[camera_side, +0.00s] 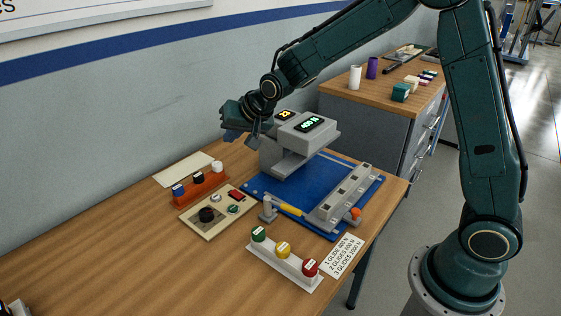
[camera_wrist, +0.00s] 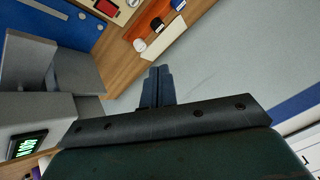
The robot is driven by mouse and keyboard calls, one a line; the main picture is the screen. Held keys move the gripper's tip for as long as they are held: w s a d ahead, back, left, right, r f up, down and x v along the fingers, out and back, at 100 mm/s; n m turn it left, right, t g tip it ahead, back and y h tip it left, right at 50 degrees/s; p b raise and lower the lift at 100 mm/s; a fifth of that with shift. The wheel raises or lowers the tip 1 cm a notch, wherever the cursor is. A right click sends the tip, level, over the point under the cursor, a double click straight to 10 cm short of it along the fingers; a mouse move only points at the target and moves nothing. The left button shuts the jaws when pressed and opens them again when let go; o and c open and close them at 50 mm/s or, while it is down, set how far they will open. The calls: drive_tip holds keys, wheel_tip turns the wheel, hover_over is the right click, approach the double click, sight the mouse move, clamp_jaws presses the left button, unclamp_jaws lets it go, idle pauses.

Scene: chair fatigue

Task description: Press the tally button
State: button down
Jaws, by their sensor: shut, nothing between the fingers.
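I cannot tell for sure which part is the tally button. A small yellow-lit display (camera_side: 285,114) sits on the grey test machine (camera_side: 290,150), behind a green-lit display (camera_side: 309,124) that seems to read 400 N. A beige control panel (camera_side: 198,226) on the desk carries a black knob (camera_side: 207,214), a red piece (camera_side: 237,195) and small round buttons, one of them green (camera_side: 233,210). My gripper (camera_side: 230,137) is raised left of the machine, apart from the panel. In the wrist view its blue fingers (camera_wrist: 159,72) are together and empty.
An orange rack (camera_side: 203,188) with blue, black and white capped pieces stands by the panel. A white rack (camera_side: 285,266) holds green, yellow and red ones. The machine stands on a blue mat (camera_side: 262,186), with a written card (camera_side: 342,256) nearby. The desk's left front is mostly clear.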

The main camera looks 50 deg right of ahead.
drive_tip(key=m, duration=0.2)
hover_over(219, 200)
wheel_tip(219, 200, down, 10)
drive_tip(key=shift+t, duration=0.4)
drive_tip(key=shift+f, duration=0.15)
drive_tip(key=shift+f, duration=4.2)
drive_tip(key=shift+f, duration=0.85)
drive_tip(key=shift+r, duration=0.8)
drive_tip(key=shift+r, duration=0.15)
drive_tip(key=shift+r, duration=2.4)
